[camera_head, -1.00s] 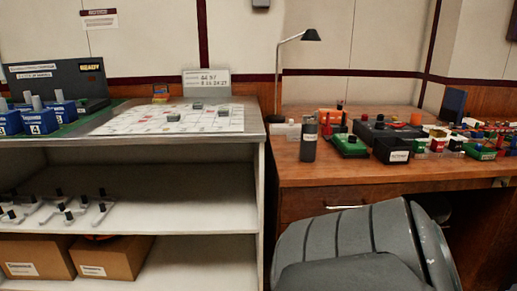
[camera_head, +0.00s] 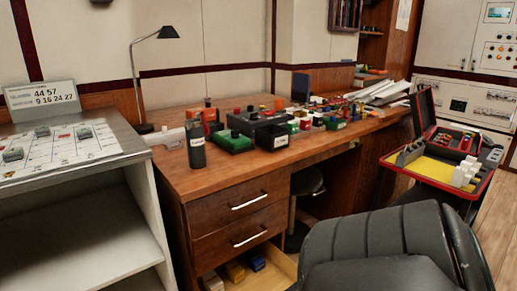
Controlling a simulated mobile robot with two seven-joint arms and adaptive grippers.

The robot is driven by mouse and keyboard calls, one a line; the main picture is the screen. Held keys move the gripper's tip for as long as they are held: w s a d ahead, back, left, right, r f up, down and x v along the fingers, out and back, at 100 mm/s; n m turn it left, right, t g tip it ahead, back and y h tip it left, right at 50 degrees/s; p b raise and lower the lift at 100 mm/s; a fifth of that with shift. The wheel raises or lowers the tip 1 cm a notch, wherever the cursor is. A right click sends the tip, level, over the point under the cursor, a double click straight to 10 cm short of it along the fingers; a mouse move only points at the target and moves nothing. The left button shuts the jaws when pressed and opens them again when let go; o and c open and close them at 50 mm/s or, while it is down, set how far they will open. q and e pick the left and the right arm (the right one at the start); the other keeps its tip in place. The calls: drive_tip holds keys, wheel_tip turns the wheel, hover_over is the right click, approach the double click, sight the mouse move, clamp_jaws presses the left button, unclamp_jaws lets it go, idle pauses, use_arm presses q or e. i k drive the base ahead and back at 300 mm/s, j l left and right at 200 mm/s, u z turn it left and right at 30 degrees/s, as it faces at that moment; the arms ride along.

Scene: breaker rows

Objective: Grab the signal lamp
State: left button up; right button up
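I cannot tell for sure which thing is the signal lamp. Many small parts lie on the wooden desk (camera_head: 165,178). Among them are a green box (camera_head: 232,142) with a dark knob, a black box (camera_head: 255,122) with knobs on top, an open black bin (camera_head: 271,137) and several red and green pieces farther back, too small to make out. A dark grey cylinder (camera_head: 195,146) stands upright near the desk's front left. A black desk lamp (camera_head: 138,75) with a bent neck stands at the back left. Neither of my grippers is in view.
A grey shelf (camera_head: 100,215) with a gridded board (camera_head: 60,150) stands at the left. A dark chair (camera_head: 390,250) blocks the front right. An open red-edged case (camera_head: 440,172) is at the right. A lower drawer (camera_head: 255,270) is open.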

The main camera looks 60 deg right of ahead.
sight(195, 137)
drive_tip(key=i+z, duration=0.1)
drive_tip(key=z, duration=0.35)
drive_tip(key=i+z, duration=0.1)
drive_tip(key=z, duration=0.3)
drive_tip(key=j+z, duration=0.1)
drive_tip(key=z, duration=0.35)
drive_tip(key=i+j+z, duration=0.1)
drive_tip(key=z, duration=0.35)
